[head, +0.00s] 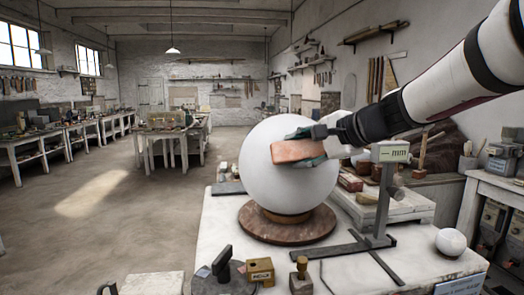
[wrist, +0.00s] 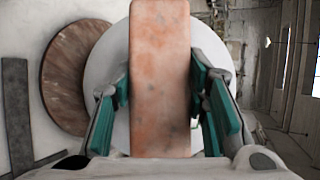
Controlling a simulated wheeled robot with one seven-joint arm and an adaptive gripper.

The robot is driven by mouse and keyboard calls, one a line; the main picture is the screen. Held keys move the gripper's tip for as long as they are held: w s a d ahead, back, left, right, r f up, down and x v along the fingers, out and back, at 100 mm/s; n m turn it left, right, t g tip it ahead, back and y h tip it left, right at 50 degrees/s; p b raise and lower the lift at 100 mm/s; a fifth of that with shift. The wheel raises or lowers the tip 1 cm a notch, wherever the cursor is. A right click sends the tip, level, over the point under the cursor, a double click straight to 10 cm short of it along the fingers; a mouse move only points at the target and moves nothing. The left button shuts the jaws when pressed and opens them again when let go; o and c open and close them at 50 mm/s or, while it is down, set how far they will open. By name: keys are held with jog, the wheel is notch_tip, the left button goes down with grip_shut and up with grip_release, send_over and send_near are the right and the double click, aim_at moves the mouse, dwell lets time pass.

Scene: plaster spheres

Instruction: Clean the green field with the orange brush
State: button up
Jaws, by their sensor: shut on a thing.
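My gripper (head: 322,148) is shut on the orange brush (head: 296,151), a worn orange-pink block with no bristles showing. In the wrist view the brush (wrist: 160,50) stands lengthwise between the green-padded fingers of my gripper (wrist: 160,92). A large white plaster sphere (head: 262,182) sits on a round brown base (head: 285,225). The brush is in front of the sphere's upper right side in the head view; I cannot tell whether they touch. The sphere (wrist: 108,62) is partly hidden behind the brush in the wrist view. No green field shows on its visible surface.
The white table (head: 225,225) holds a metal stand with a gauge (head: 390,152) close right of the sphere. A small white ball (head: 451,242) lies at the right. Small tools and a brass-coloured block (head: 260,271) lie at the front. Open floor (head: 120,215) is left.

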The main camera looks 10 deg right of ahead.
jog(key=shift+w+f, duration=0.15)
jog(key=shift+w, duration=0.15)
jog(key=shift+d, duration=0.1)
dwell(0.3)
jog(key=shift+s+d, duration=0.1)
jog(key=shift+d, duration=0.9)
jog(key=shift+b, duration=0.3)
jog(key=shift+a+f+b, duration=0.1)
jog(key=shift+a+b, duration=0.3)
jog(key=shift+a, duration=1.8)
jog(key=shift+d+r, duration=0.15)
jog(key=shift+d, duration=0.95)
jog(key=shift+d+r, duration=0.1)
jog(key=shift+d, duration=1)
jog(key=shift+w+a+f+b, duration=0.1)
jog(key=shift+a+f+b, duration=0.1)
jog(key=shift+a, duration=0.9)
jog(key=shift+w+a+f+b, duration=0.1)
jog(key=shift+a+b, duration=0.1)
jog(key=shift+a, duration=0.9)
